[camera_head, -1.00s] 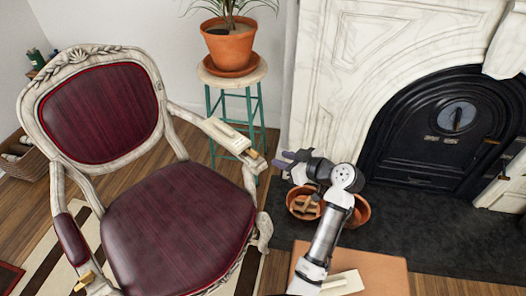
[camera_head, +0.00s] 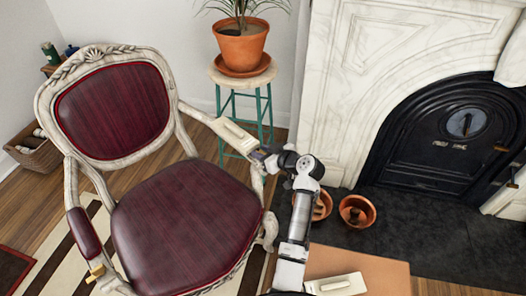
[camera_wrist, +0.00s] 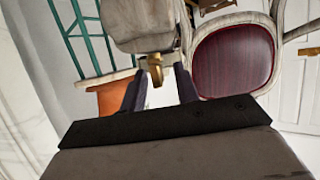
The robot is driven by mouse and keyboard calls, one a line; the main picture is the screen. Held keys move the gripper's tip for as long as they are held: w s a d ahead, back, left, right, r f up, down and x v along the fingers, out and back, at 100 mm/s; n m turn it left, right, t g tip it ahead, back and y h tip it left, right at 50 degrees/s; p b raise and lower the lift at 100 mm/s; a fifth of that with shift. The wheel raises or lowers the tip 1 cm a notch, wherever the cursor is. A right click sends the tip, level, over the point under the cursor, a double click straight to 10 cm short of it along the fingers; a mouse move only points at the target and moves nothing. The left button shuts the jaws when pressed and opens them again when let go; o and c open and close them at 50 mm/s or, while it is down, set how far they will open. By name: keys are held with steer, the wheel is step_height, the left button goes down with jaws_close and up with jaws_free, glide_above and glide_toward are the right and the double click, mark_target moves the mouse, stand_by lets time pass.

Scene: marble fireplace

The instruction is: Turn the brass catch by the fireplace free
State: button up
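My gripper (camera_head: 265,158) is beside the chair's right armrest, at the end of a cream plate (camera_head: 236,134). In the wrist view my gripper (camera_wrist: 161,82) is open, with a dark finger on each side. A brass catch (camera_wrist: 155,68) on a pale body (camera_wrist: 138,22) shows between the fingertips or just beyond them; I cannot tell whether they touch it. In the head view my gripper hides most of this catch. Another small brass piece (camera_head: 501,149) is at the right of the black fireplace (camera_head: 430,155).
The red chair (camera_head: 185,225) stands left of my arm. A potted plant (camera_head: 242,47) is on a teal-legged stool (camera_head: 241,76) behind the gripper. Terracotta pots (camera_head: 357,211) sit on the dark hearth. A brown box top (camera_head: 330,262) with a cream plate (camera_head: 337,286) is below my arm.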

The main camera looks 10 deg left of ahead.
jaws_close()
